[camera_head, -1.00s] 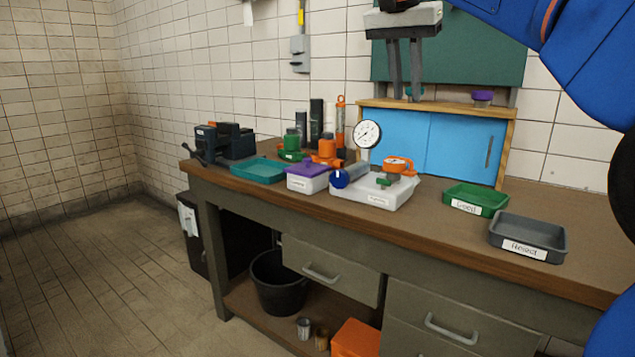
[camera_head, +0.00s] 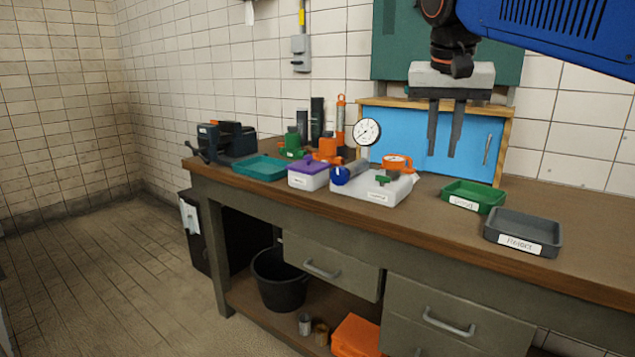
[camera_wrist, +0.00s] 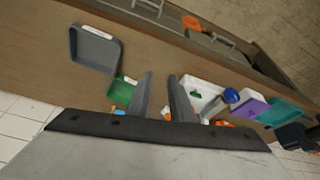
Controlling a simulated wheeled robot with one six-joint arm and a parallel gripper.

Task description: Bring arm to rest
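My gripper (camera_head: 444,128) hangs above the workbench, fingers pointing down, in front of the blue cabinet. Its two dark fingers stand apart with nothing between them, so it is open and empty. In the wrist view the gripper (camera_wrist: 160,78) also shows a clear gap between its fingers. My blue arm enters from the upper right. The green tray (camera_head: 473,196) and the grey "Reject" tray (camera_head: 523,233) stand on the bench below and to the right; both look empty.
A white tray (camera_head: 378,195) with pipe fittings stands near a dial gauge (camera_head: 367,131). A purple-lidded box (camera_head: 308,173), a teal tray (camera_head: 260,168) and a dark vise (camera_head: 226,140) stand to the left. The blue cabinet (camera_head: 400,135) stands at the back. The floor at left is clear.

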